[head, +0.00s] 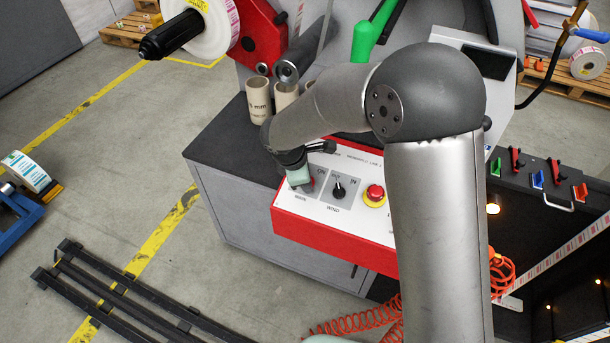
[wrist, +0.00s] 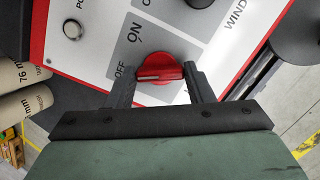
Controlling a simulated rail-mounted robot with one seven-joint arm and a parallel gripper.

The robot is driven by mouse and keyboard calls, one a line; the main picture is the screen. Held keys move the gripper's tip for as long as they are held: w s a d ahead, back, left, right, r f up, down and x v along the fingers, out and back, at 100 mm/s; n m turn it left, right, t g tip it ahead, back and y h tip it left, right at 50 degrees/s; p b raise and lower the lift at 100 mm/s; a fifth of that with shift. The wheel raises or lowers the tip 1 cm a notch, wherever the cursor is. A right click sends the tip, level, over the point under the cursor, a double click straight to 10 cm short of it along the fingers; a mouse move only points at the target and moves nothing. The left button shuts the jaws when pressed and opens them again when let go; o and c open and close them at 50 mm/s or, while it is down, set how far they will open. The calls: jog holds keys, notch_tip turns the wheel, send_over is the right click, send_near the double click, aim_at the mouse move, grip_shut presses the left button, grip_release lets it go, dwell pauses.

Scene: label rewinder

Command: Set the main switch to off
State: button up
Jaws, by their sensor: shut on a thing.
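The main switch (wrist: 166,65) is a red rotary knob with a white pointer line, set in the white panel (wrist: 98,57) between printed OFF and ON labels. In the wrist view the pointer line lies to the left, towards the OFF label. My gripper (wrist: 160,76) has one finger on each side of the knob and is shut on it. In the head view my gripper (head: 302,180) is at the left end of the red-edged control box (head: 318,228), and it hides most of the switch.
A black WIND selector (head: 338,190) and a red emergency stop (head: 375,194) sit to the right on the panel. Cardboard cores (head: 258,98) stand behind on the dark cabinet top (head: 222,150). My arm covers the panel's right side.

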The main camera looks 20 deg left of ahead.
dwell(0.3)
jog(key=o, duration=1)
jog(key=shift+c, duration=0.2)
jog(key=b+v, duration=0.1)
jog(key=v, duration=1.6)
jog(key=shift+r, duration=0.3)
jog(key=shift+d, duration=0.1)
jog(key=s+d+f+m+g, duration=0.1)
jog(key=s+d+m, duration=0.2)
jog(key=d+m, duration=0.55)
jog(key=s+d+m+g, duration=0.1)
jog(key=s+d+m, duration=0.15)
jog(key=d, duration=1.05)
jog(key=s+d+f+m+g+y, duration=0.1)
jog(key=s+d+f+m, duration=0.3)
jog(key=s+d+m, duration=0.6)
jog(key=shift+s+f+m+y, duration=0.15)
jog(key=shift+s+m+y, duration=0.35)
jog(key=shift+m, duration=0.1)
